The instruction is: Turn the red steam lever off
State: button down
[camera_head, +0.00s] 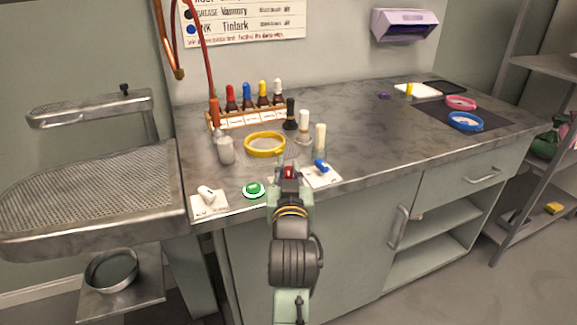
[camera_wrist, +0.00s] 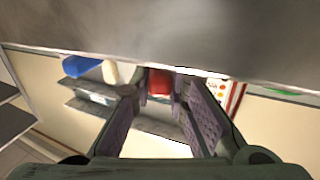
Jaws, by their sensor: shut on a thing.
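The red steam lever (camera_head: 288,171) is at the front edge of the bench, mostly hidden behind my gripper (camera_head: 289,180) in the head view. In the wrist view the red lever (camera_wrist: 159,82) lies between the two fingertips of my gripper (camera_wrist: 158,96), which is shut on it. The lever's base is hidden, so I cannot tell its exact angle.
Behind stand a yellow ring (camera_head: 265,144), bottles and a pale cylinder (camera_head: 320,140).

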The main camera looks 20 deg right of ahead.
jog(key=shift+n+t+y, duration=0.25)
jog(key=shift+n+y, duration=0.8)
jog(key=shift+y, duration=0.55)
jog(key=shift+n+t+y, duration=0.25)
jog(key=shift+n+y, duration=0.8)
jog(key=shift+y, duration=0.55)
jog(key=c, duration=1.6)
grip_release()
jog(key=shift+o, duration=0.2)
jog(key=s, duration=0.7)
jog(key=shift+s+d, duration=0.15)
jog(key=shift+s, duration=0.1)
